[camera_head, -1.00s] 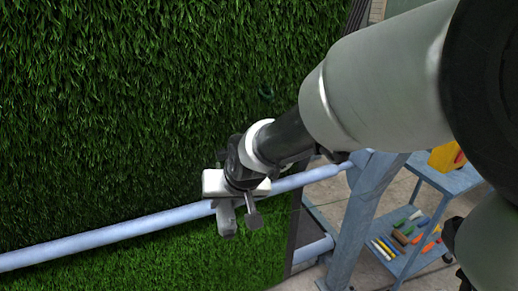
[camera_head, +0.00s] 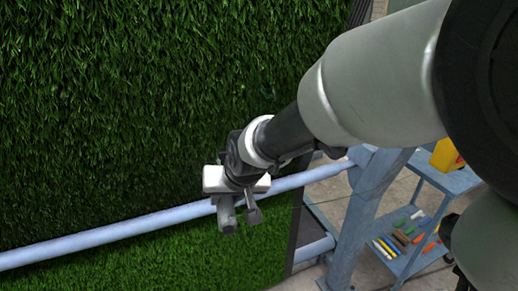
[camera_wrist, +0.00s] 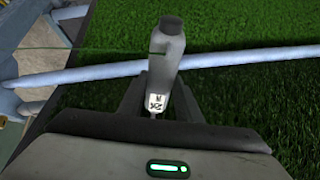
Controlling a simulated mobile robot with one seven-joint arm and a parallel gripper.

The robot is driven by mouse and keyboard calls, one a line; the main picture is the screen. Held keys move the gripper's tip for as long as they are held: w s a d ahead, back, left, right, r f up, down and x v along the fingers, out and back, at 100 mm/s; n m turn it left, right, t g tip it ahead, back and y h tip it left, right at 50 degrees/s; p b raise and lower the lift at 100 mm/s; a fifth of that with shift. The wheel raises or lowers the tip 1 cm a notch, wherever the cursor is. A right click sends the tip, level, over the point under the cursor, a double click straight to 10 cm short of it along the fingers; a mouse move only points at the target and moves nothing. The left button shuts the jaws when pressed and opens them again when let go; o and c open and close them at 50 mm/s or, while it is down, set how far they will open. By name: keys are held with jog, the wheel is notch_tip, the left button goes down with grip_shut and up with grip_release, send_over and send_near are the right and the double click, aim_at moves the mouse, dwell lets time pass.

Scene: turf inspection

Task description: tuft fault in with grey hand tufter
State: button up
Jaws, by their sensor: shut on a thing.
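The grey hand tufter (camera_wrist: 168,65), a light grey cylinder with a dark end cap and a small black-and-white label, stands between my fingers in the wrist view. My gripper (camera_wrist: 158,100) is shut on it. In the head view my gripper (camera_head: 239,212) hangs in front of the pale blue rail, apart from my view of the turf's upper part. A thin green strand (camera_wrist: 100,52) runs across to the tufter in the wrist view. The turf (camera_head: 110,110) fills the left. A small dark spot (camera_head: 267,92) shows faintly on it; I cannot tell whether it is the fault.
A pale blue rail (camera_head: 110,237) crosses the turf and meets a blue post (camera_head: 362,215) at right. A blue cart (camera_head: 452,183) beyond it holds a yellow container (camera_head: 446,155) and several coloured tools on its lower shelf. Lighter turf lies below the rail.

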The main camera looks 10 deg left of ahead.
jog(key=shift+w+a+r+p, duration=0.2)
jog(key=shift+w+a, duration=0.15)
jog(key=shift+w, duration=0.2)
jog(key=shift+w+a+r+p, duration=0.2)
jog(key=shift+w+a, duration=0.1)
jog(key=shift+w, duration=0.2)
dwell(0.4)
jog(key=shift+w+d+b, duration=0.25)
jog(key=shift+d+b, duration=0.05)
jog(key=shift+d, duration=0.15)
jog(key=shift+w+d+b, duration=0.2)
jog(key=shift+d+b, duration=0.05)
jog(key=shift+d, duration=0.2)
jog(key=shift+w+d, duration=0.1)
jog(key=w+d+b, duration=0.2)
jog(key=d, duration=0.1)
jog(key=w+d+b, duration=0.1)
jog(key=shift+d+r+b, duration=0.1)
jog(key=shift+d+b, duration=0.1)
jog(key=shift+b, duration=0.15)
dwell(1.3)
jog(key=shift+s+a, duration=0.1)
jog(key=shift+s, duration=0.05)
jog(key=shift+s+a, duration=0.5)
jog(key=shift+a, duration=0.15)
